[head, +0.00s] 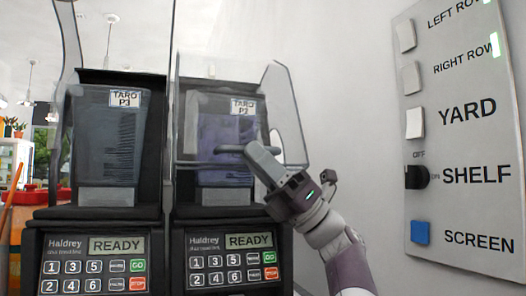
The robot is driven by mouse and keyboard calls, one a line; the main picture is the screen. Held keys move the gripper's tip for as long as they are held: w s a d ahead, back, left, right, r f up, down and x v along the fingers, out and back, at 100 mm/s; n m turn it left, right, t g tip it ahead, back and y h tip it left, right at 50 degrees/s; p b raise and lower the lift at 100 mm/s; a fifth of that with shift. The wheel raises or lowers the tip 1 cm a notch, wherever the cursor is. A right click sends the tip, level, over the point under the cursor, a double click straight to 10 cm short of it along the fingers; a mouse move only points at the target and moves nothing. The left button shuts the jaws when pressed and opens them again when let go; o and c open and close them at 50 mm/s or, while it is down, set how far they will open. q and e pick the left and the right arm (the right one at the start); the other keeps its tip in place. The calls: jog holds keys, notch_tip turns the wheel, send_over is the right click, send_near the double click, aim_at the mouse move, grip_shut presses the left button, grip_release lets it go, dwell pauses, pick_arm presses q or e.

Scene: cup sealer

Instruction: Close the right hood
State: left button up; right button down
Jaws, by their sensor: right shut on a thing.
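The right hood (287,118) is a clear, see-through cover at the right machine. Its lower front edge crosses in front of the jar, above the jar's base, so it looks partly lowered. A dark handle bar (228,149) runs across the hood's front. My right gripper (250,151) comes from the lower right and is shut on this handle; the fingers hide its right end. My left gripper is not in view.
The right machine's keypad panel (232,262) reads READY. A matching left machine (94,262) stands beside it, with a dark jar (105,150) and its own clear hood. A wall panel (470,215) with switches is on the right; bare wall lies between.

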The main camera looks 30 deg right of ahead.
jog(key=w+d+f+n+g+y+b, duration=0.1)
jog(key=w+f+n+g, duration=0.1)
jog(key=f, duration=0.4)
jog(key=shift+w+d+f+n+g+b, duration=0.2)
jog(key=shift+w+n+g+b, duration=0.3)
jog(key=shift+w, duration=0.75)
jog(key=c, duration=1.4)
grip_release()
jog(key=shift+w, duration=0.1)
